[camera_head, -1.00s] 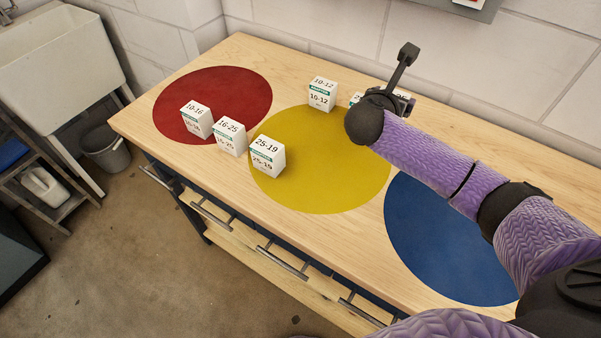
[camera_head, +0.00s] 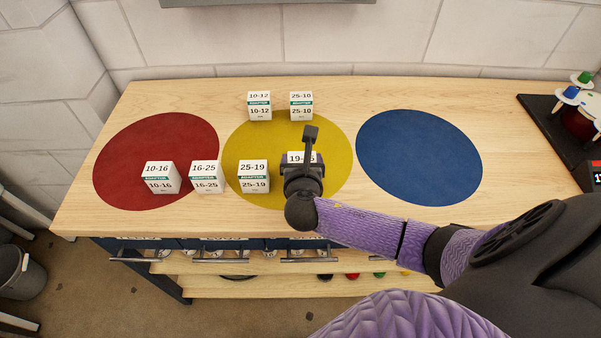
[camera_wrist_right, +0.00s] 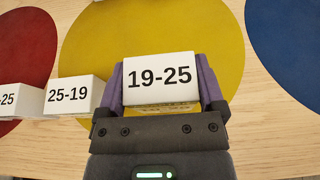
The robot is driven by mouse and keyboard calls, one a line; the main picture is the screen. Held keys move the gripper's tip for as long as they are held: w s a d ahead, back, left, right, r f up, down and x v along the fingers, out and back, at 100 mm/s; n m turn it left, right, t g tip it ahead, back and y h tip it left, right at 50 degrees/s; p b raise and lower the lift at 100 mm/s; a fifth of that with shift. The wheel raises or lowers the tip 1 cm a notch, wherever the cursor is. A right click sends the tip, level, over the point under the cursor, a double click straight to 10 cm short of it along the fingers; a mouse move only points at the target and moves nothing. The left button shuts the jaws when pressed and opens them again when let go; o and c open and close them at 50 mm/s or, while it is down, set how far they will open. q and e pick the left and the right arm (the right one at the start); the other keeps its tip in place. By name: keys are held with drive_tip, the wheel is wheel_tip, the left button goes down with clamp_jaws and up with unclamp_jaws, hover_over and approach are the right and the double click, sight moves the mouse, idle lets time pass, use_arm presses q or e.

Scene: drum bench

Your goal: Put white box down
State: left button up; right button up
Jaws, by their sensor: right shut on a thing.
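My right gripper (camera_wrist_right: 162,95) is shut on a white box labelled 19-25 (camera_wrist_right: 159,76), its fingers on the box's left and right sides. In the head view the right gripper (camera_head: 303,170) is over the front right part of the yellow circle (camera_head: 331,135), and it covers most of the held box (camera_head: 297,156). I cannot tell whether the box touches the bench. White box 25-19 (camera_head: 253,177) stands just left of it, apart. My left gripper is not in view.
White boxes 16-25 (camera_head: 205,177) and 10-16 (camera_head: 160,178) stand further left. Boxes 10-12 (camera_head: 259,106) and 25-10 (camera_head: 301,106) stand at the back of the yellow circle. The blue circle (camera_head: 418,157) is empty. A dark device (camera_head: 560,130) is at the right.

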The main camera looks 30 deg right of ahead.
wheel_tip(320, 180, down, 3)
drive_tip(key=shift+r+b, duration=0.1)
drive_tip(key=shift+b, duration=0.35)
drive_tip(key=shift+r, duration=0.15)
drive_tip(key=o, duration=1)
drive_tip(key=shift+o, duration=0.2)
drive_tip(key=shift+r, duration=0.15)
use_arm(q)
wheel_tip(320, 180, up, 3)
drive_tip(key=p, duration=0.4)
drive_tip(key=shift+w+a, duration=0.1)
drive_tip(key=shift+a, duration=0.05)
use_arm(e)
drive_tip(key=v, duration=1.2)
